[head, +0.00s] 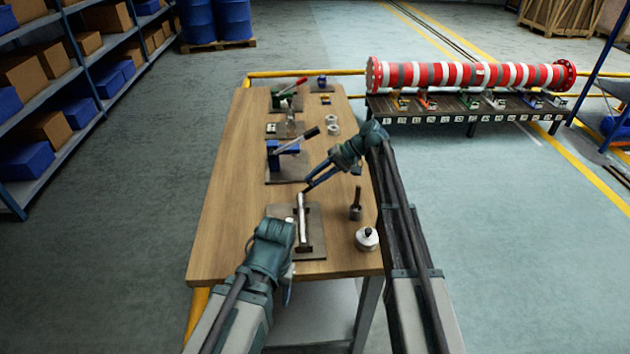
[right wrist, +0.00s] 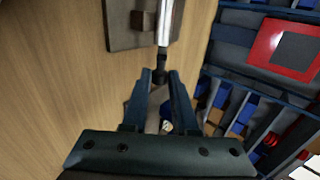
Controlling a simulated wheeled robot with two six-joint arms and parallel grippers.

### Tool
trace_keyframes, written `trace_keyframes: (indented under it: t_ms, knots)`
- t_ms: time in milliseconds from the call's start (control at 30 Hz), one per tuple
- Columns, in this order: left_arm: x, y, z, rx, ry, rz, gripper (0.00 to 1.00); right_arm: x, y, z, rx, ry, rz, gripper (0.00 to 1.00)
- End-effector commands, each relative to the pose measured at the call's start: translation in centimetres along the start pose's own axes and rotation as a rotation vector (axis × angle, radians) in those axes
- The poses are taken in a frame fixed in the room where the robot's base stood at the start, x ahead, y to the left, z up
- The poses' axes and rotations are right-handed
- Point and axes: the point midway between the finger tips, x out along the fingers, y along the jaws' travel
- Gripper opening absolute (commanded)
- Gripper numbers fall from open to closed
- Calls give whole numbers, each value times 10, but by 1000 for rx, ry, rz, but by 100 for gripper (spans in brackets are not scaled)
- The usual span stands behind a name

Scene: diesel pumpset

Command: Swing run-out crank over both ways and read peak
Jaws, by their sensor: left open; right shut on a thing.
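A silver lever with a dark end, which looks like the run-out crank (head: 301,213), stands up from a flat grey plate (head: 317,228) on the wooden bench. My right gripper (head: 307,188) reaches in from the right and is shut at the lever's upper end. In the right wrist view, the fingers of my right gripper (right wrist: 160,76) close around the dark tip of the silver crank (right wrist: 164,28). My left gripper (head: 287,292) is open and empty near the bench's front edge, below the plate. I cannot make out any peak reading.
On the bench (head: 230,215) are a dark upright pin (head: 355,206), a white round piece with a dark knob (head: 367,239), a blue lever device (head: 286,158) and a red-handled lever (head: 289,90). The bench's left strip is clear. A red-and-white pipe (head: 470,76) lies beyond.

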Motion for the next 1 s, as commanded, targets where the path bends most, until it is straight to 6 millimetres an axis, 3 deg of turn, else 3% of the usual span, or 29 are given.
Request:
trace_keyframes:
  t_ms: [367, 400, 533, 833, 1000]
  knots:
    - [0, 0, 0, 0, 0, 0, 57, 0, -1, 1, -1, -3, -4, 0]
    - [0, 0, 0, 0, 0, 0, 57, 0, -1, 1, -1, -3, -4, 34]
    - [0, 0, 0, 0, 0, 0, 57, 0, 0, 1, 0, -2, -3, 57]
    - [-1, 0, 0, 0, 0, 0, 57, -2, -1, 0, 0, 0, -3, 57]
    - [-16, -2, 1, 0, 0, 0, 57, -21, -3, -1, 1, 2, -3, 57]
